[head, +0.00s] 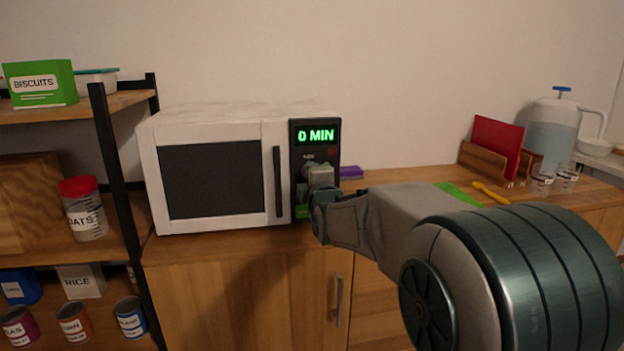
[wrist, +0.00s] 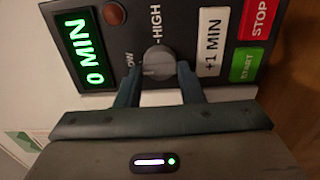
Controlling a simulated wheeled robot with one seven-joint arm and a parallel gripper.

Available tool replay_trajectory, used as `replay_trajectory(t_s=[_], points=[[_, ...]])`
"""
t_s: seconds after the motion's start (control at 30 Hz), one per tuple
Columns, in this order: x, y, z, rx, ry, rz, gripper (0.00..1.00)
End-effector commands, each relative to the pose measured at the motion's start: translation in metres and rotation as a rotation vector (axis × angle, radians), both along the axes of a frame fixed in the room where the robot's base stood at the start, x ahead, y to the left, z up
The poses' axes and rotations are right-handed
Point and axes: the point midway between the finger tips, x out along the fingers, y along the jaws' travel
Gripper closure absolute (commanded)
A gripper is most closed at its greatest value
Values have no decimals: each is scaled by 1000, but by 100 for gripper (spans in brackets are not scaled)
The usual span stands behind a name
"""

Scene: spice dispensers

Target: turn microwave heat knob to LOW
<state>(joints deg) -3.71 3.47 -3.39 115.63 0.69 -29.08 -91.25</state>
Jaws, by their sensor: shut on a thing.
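The white microwave (head: 220,121) stands on the wooden counter with its door closed. Its dark control panel (head: 300,150) shows "0 MIN" in green. The grey round heat knob (wrist: 158,65) sits on the panel in the wrist view, with the words HIGH and LOW printed around it. LOW is partly hidden. I cannot tell clearly where the knob points. My gripper (wrist: 159,76) has one finger on each side of the knob and is shut on it. In the head view my gripper (head: 319,180) covers the knob.
The wrist view shows a +1 MIN button (wrist: 211,40), a green START button (wrist: 246,65) and a red STOP button (wrist: 259,18) beside the knob. A shelf (head: 122,190) stands left of the microwave. A pitcher (head: 553,125) is at the far right.

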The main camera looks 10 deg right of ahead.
Motion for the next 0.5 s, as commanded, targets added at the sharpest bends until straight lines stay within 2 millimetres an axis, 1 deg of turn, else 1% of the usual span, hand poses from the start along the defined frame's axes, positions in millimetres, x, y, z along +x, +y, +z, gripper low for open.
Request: replay_trajectory(t_s=[0.03, 0.07, 0.1, 0.37, 0.5], points=[[0, 0, 1, -2, -2, 1, 57], [0, 0, 1, -2, -2, 1, 49], [0, 0, 1, -2, -2, 1, 44], [0, 0, 0, -1, -1, 0, 44], [-8, 0, 1, 0, -1, 0, 44]])
